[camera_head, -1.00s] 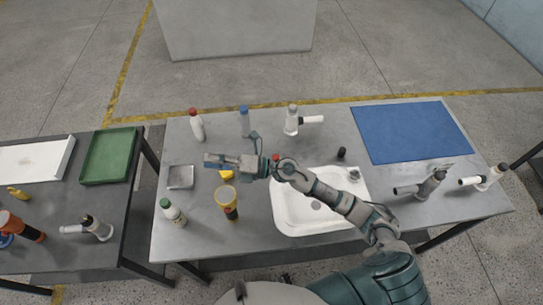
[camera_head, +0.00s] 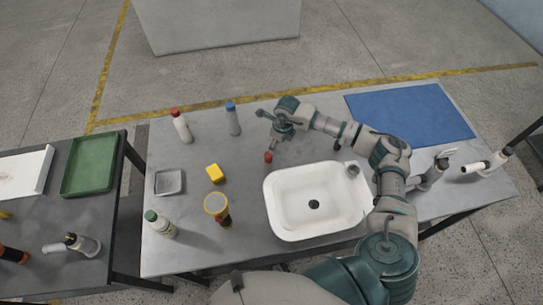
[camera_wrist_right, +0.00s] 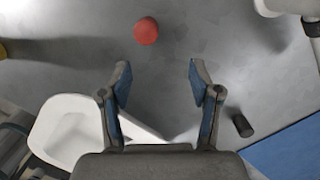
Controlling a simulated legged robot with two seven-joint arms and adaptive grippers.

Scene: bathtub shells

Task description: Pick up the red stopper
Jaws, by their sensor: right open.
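The small red stopper (camera_head: 268,157) stands on the grey table just behind the white basin's left back corner. It also shows in the right wrist view as a round red top (camera_wrist_right: 146,31), near the top edge. My right gripper (camera_head: 274,141) hangs above the table, just behind the stopper in the head view. In the right wrist view its two fingers (camera_wrist_right: 157,78) are spread and empty, with the stopper ahead of them and not between them. My left gripper is not in view.
The white basin (camera_head: 285,220) stands right of the stopper. A blue mat (camera_head: 410,115) lies at the back right. A dark cylinder (camera_wrist_right: 242,125) stands near the gripper.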

